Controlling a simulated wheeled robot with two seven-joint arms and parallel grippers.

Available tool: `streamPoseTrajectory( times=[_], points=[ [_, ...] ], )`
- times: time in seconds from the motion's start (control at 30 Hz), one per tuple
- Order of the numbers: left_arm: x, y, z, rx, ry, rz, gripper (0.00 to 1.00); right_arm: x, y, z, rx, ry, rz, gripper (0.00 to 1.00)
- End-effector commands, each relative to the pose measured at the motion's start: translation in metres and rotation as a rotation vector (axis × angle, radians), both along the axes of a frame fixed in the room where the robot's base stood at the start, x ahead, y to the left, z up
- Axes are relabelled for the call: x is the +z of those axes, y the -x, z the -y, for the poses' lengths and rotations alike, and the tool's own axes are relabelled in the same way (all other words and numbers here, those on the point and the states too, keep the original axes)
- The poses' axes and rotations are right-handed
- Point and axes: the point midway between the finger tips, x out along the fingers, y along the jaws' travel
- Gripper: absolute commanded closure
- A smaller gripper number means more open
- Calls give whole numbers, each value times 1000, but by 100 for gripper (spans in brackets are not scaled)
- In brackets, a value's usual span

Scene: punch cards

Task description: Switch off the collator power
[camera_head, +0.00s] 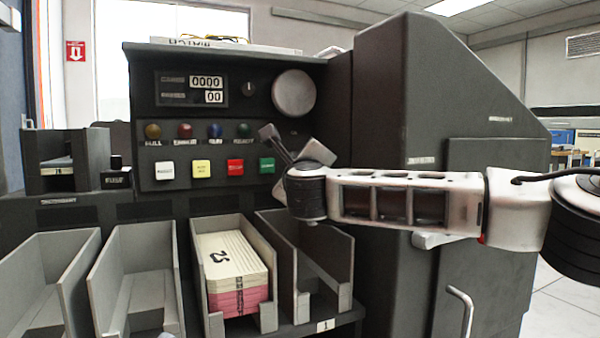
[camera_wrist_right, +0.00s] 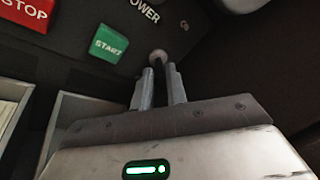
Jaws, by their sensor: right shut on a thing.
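The collator's dark control panel (camera_head: 160,120) fills the upper left of the head view. My right arm comes in from the right, and its gripper (camera_head: 284,148) is at the panel's right edge, beside the green button (camera_head: 267,165). In the right wrist view, the fingers of my right gripper (camera_wrist_right: 158,76) are close together on a small round-tipped power switch (camera_wrist_right: 158,56). The POWER label (camera_wrist_right: 143,10) shows just beyond it. The fingers hide the switch's lower part, and its on or off position cannot be told. My left gripper is not in view.
The green START button (camera_wrist_right: 108,43) and red STOP button (camera_wrist_right: 28,12) lie left of the switch. Below the panel are open grey card bins (camera_head: 140,240), one holding a card stack (camera_head: 228,258). A tall dark cabinet (camera_head: 410,110) stands right of the panel.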

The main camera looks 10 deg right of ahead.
Motion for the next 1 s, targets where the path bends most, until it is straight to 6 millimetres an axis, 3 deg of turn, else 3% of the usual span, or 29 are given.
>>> streamPoseTrajectory(
  times=[0.43,1.0],
  points=[
    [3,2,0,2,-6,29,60,-2,-1,-2,1,-41,147,100],
    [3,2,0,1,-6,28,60,-4,-2,-1,0,-61,183,100]
  ],
)
